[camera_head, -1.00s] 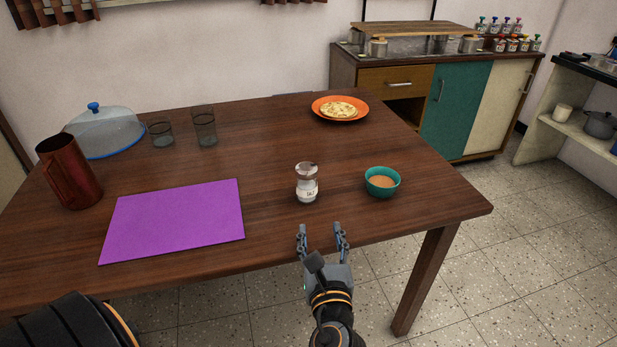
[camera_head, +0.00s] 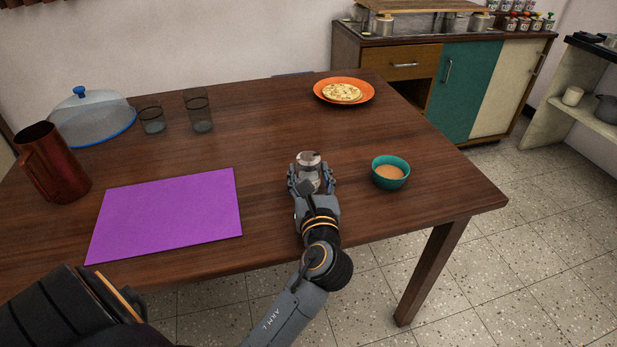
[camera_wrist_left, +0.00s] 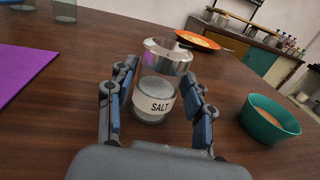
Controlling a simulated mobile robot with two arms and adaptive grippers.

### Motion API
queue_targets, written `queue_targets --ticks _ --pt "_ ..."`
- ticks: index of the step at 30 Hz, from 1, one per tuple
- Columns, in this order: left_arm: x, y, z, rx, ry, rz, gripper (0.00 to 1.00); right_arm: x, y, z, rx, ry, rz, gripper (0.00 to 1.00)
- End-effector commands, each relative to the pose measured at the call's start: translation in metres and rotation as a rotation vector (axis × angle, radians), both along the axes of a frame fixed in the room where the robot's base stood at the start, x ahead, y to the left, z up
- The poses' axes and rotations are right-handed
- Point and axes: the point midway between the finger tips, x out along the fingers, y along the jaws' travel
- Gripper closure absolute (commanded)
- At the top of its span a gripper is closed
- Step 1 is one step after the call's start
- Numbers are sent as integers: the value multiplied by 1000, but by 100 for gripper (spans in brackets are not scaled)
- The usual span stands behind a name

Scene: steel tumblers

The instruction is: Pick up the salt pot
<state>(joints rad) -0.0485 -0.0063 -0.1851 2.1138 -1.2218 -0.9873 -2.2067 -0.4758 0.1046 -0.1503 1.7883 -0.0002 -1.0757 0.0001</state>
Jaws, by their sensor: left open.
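The salt pot (camera_head: 308,165) stands upright on the wooden table, a clear pot with a metal top. In the left wrist view the salt pot (camera_wrist_left: 158,88) shows a white band reading SALT. My left gripper (camera_head: 312,178) is open, with one finger on each side of the pot. In the left wrist view the left gripper (camera_wrist_left: 160,100) has its fingers beside the pot, and a gap shows at least on the right side. The lower part of the pot is hidden behind the gripper in the head view. My right gripper is not in view.
A teal bowl (camera_head: 390,173) stands close to the right of the pot. A purple mat (camera_head: 168,215) lies to the left. An orange plate (camera_head: 371,93) with a flatbread is behind. Two glasses, a domed cover (camera_head: 92,118) and a red-brown jug (camera_head: 54,165) stand at the left.

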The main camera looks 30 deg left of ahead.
Motion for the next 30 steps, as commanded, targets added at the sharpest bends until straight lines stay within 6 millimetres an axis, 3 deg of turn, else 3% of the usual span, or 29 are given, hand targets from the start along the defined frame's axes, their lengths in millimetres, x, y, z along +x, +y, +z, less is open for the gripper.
queue_targets --ticks 9,18,26,30 --pt "34 30 0 2 -1 0 48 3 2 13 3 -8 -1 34" --pt "38 34 0 -1 1 0 48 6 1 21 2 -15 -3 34" --pt "38 33 0 -1 1 0 99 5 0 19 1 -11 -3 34" --pt "38 33 0 -1 1 0 100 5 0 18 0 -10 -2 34"
